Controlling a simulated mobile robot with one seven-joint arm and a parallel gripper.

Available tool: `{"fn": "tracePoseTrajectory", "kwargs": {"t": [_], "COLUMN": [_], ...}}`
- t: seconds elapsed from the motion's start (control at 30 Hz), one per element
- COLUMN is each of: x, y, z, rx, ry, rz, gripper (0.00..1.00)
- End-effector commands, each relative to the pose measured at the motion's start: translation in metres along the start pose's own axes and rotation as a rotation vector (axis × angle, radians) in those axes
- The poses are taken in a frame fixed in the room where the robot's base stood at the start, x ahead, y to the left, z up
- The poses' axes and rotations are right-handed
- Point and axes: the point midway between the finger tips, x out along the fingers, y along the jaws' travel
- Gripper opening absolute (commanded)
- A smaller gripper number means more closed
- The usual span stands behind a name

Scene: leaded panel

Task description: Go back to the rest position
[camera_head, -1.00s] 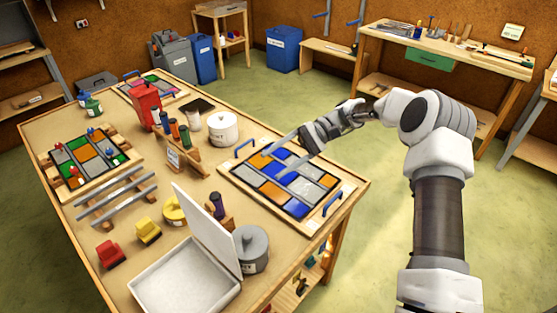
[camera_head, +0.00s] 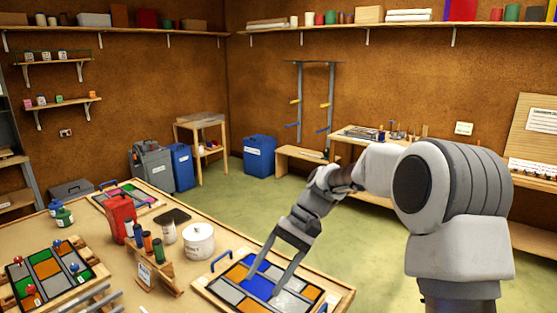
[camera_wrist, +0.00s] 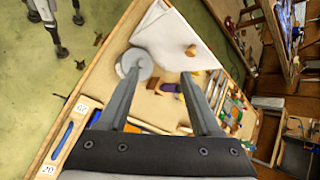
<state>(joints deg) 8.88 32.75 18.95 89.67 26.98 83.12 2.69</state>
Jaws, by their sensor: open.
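My gripper (camera_head: 264,287) is open and empty, its two long grey fingers pointing down over the leaded panel (camera_head: 232,292) in the head view. The panel has blue, orange and grey panes in a wooden frame with a blue handle (camera_head: 221,261). The height of the fingertips above the panes is hard to tell. My gripper also shows in the wrist view (camera_wrist: 160,72), its fingers spread apart with nothing between them.
A second coloured panel (camera_head: 47,268) lies at the left of the table. Green floor (camera_head: 235,206) is clear between the table and the back benches.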

Motion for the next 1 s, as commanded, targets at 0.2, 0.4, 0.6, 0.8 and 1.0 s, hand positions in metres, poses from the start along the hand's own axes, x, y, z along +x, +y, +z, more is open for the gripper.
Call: {"fn": "tracePoseTrajectory", "kwargs": {"t": [0.2, 0.4, 0.6, 0.8, 1.0], "x": [-0.02, -0.037, -0.049, -0.056, -0.055], "y": [0.014, 0.034, 0.057, 0.083, 0.11], "z": [0.045, 0.085, 0.127, 0.166, 0.199], "rx": [-0.024, -0.048, -0.074, -0.106, -0.144], "ry": [0.178, 0.341, 0.504, 0.664, 0.818], "rz": [0.16, 0.283, 0.384, 0.467, 0.527], "gripper": [0.66, 0.66, 0.66, 0.66, 0.66]}}
